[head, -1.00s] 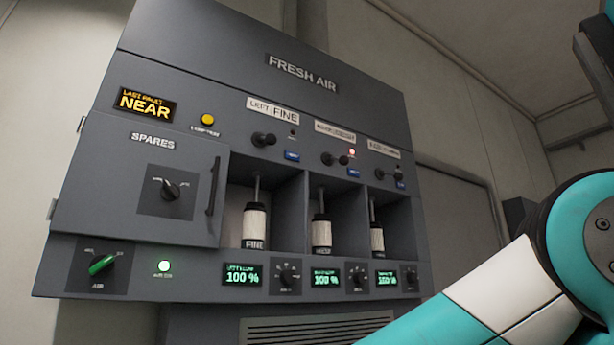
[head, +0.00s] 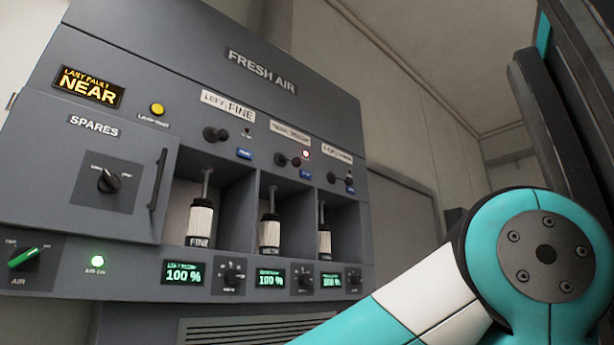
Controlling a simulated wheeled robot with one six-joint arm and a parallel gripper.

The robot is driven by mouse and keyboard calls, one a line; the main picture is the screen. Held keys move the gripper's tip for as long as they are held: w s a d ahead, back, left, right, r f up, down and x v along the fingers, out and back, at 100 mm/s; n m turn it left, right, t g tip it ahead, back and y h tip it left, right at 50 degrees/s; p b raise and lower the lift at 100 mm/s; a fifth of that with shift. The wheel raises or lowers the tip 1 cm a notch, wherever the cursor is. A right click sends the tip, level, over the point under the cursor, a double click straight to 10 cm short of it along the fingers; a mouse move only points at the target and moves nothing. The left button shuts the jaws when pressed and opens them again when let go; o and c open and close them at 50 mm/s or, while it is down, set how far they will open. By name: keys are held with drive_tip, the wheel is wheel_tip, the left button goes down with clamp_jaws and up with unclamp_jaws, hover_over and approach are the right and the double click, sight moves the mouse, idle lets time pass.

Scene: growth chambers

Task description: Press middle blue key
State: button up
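The middle blue key (head: 306,174) is a small blue rectangle on the grey FRESH AIR panel (head: 130,42) in the head view. It sits below a lit red-white lamp (head: 306,154) and right of a black lever knob (head: 288,160). The left blue key (head: 244,153) is up and to its left. The right blue key (head: 350,190) is lower and to its right. My arm fills the lower right, and its end is out of the picture, so my gripper is not seen.
Below the keys, open bays hold white cylinders (head: 201,222). A SPARES door (head: 75,170) with a vertical handle is at left. A yellow button (head: 157,109) is above it. Displays reading 100 % (head: 184,273) and small dials run along the lower edge.

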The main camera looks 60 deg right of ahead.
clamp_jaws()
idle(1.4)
